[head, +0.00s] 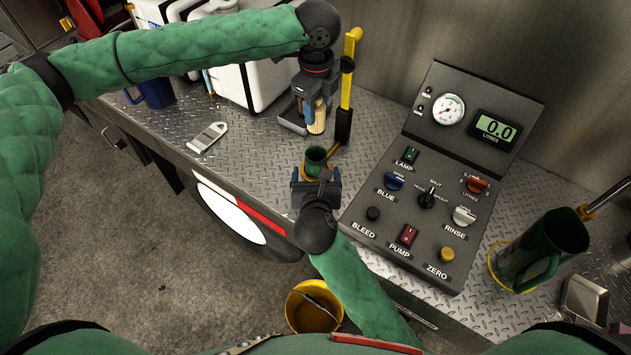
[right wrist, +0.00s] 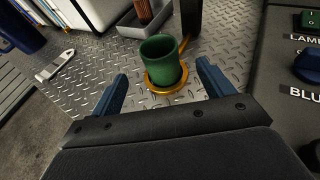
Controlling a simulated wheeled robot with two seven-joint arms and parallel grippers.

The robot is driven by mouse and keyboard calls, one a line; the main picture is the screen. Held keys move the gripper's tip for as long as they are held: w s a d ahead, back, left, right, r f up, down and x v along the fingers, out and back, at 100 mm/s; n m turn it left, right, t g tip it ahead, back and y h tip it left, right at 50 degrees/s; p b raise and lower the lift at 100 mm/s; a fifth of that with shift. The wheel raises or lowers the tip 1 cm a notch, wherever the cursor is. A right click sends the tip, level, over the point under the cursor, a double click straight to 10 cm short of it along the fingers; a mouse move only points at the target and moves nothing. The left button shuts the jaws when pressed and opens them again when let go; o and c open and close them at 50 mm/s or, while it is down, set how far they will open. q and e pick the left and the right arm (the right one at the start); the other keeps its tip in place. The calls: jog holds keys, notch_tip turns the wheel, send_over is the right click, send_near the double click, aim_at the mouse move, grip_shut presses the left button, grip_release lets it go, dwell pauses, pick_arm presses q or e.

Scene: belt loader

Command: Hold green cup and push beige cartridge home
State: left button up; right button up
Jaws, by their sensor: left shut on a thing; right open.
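The green cup (head: 316,158) stands upright on a yellow-orange ring (head: 329,172) on the metal deck. It also shows in the right wrist view (right wrist: 159,60), a little beyond my fingertips. My right gripper (head: 316,176) is open and empty on the near side of the cup, its two blue fingers (right wrist: 163,86) apart and not visibly touching it. My left gripper (head: 312,103) is higher, behind the cup, shut on the beige cartridge (head: 318,122), which is partly hidden by the fingers. The cartridge's lower end is by a grey tray (head: 292,119).
A control panel (head: 400,215) fills the deck to the right. A larger green jug (head: 545,245) is at far right. A grey tool (head: 207,137) and blue mug (head: 154,92) lie left.

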aim_at(316, 164)
jog(key=x, duration=0.8)
jog(key=shift+f, duration=0.1)
jog(key=c, duration=0.9)
pick_arm(q)
jog(key=o, duration=0.5)
pick_arm(e)
jog(key=c, duration=0.3)
pick_arm(q)
jog(key=shift+f, duration=0.1)
jog(key=c, duration=0.7)
